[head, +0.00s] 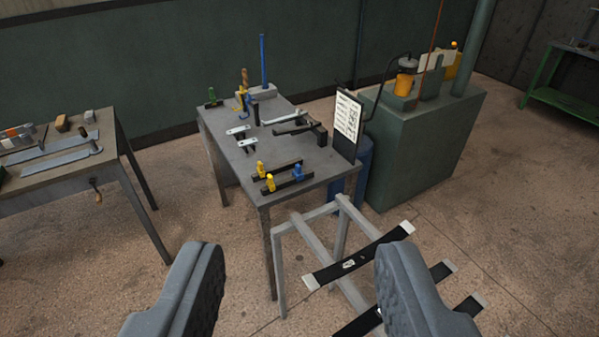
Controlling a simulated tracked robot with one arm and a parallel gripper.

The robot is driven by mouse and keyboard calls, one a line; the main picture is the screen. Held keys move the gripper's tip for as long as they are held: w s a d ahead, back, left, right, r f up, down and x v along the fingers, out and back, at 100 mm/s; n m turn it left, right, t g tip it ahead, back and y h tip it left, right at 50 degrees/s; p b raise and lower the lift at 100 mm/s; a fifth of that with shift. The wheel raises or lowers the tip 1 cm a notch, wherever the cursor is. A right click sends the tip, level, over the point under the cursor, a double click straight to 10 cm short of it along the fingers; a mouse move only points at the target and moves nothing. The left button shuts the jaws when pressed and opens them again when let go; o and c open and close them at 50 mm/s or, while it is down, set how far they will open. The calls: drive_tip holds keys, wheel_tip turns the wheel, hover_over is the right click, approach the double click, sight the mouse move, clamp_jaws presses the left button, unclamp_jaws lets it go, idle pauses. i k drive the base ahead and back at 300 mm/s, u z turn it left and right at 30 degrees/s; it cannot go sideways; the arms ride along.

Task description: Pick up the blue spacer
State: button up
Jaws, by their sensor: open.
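A small blue piece (297,172), which looks like the blue spacer, stands upright at the right end of a dark bar near the front of the grey table (225,150). Two yellow pieces of similar shape stand close by, one on the same bar (270,183) and one on a parallel bar (260,168). My gripper (302,262) is open and empty. Its two grey fingers show at the bottom of the head view, well apart and short of the table, with the blue piece between and beyond them.
A grey metal rack (283,270) with black leaf springs (360,258) stands on the floor before the table, partly behind my right finger. A printed sign (347,122) rises at the table's right edge. A tall blue rod (263,62) stands at the back. A workbench (75,160) is left.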

sight(298, 175)
drive_tip(key=k, duration=0.55)
drive_tip(key=u, duration=0.35)
drive_tip(key=i, duration=0.7)
drive_tip(key=u, duration=0.4)
drive_tip(key=i, duration=1.3)
drive_tip(key=z, duration=0.75)
drive_tip(key=i, duration=1.05)
drive_tip(key=z, duration=0.8)
drive_tip(key=k, duration=0.65)
drive_tip(key=z, duration=0.5)
drive_tip(key=i, duration=0.15)
drive_tip(key=u, duration=0.35)
